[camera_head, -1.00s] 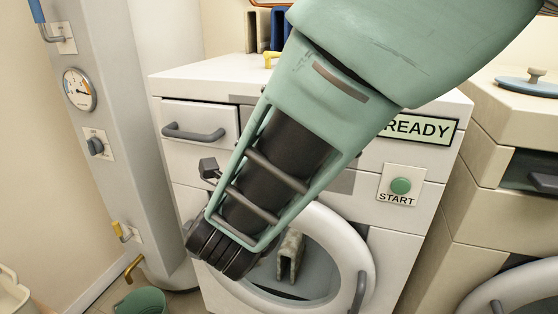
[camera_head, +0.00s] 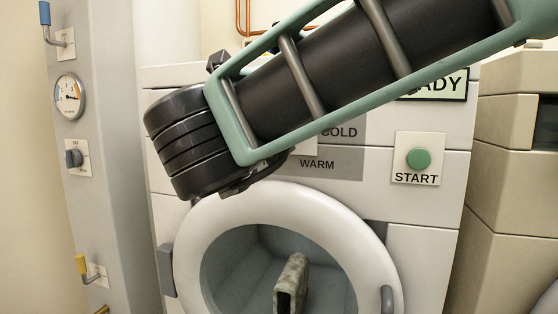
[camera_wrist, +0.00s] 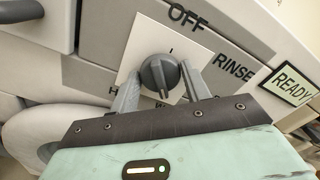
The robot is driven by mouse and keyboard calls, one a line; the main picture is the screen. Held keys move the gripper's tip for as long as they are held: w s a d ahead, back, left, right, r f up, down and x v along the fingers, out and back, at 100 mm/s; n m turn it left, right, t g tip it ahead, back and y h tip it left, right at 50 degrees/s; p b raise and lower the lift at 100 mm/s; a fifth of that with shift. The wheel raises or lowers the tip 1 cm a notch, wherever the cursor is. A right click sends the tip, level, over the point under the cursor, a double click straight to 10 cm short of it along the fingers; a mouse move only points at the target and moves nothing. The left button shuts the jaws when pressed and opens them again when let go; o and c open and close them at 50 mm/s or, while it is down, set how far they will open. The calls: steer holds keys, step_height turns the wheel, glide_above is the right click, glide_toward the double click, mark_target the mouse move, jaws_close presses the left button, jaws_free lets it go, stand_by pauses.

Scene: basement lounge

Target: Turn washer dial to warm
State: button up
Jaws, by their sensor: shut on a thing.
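The washer (camera_head: 425,255) is white, with a round door and a labelled control panel. In the wrist view, its grey dial (camera_wrist: 159,73) sits on a white plate with a short tick mark above it. OFF is above the dial and RINSE is to its right; labels below are mostly covered. My gripper (camera_wrist: 162,76) has one finger on each side of the dial and is shut on it. The dial's exact setting is hard to tell. In the head view, my arm hides the dial and fingers; the WARM label (camera_head: 317,164) and COLD label (camera_head: 339,132) show below the arm.
A green START button (camera_head: 419,159) and the READY display (camera_head: 440,86) are on the panel's right. The door ring (camera_head: 368,250) surrounds the drum opening, where a grey-brown cloth (camera_head: 291,285) shows. A grey column (camera_head: 105,200) with valves stands left; another appliance (camera_head: 500,200) stands right.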

steer(key=shift+f+m+b, duration=0.15)
steer(key=shift+m+b, duration=0.65)
steer(key=shift+b, duration=0.45)
steer(key=o, duration=1)
steer(key=shift+c, duration=0.2)
steer(key=b+v, duration=0.5)
steer(key=v, duration=1.2)
steer(key=shift+s+r, duration=0.2)
steer(key=shift+w+a, duration=0.1)
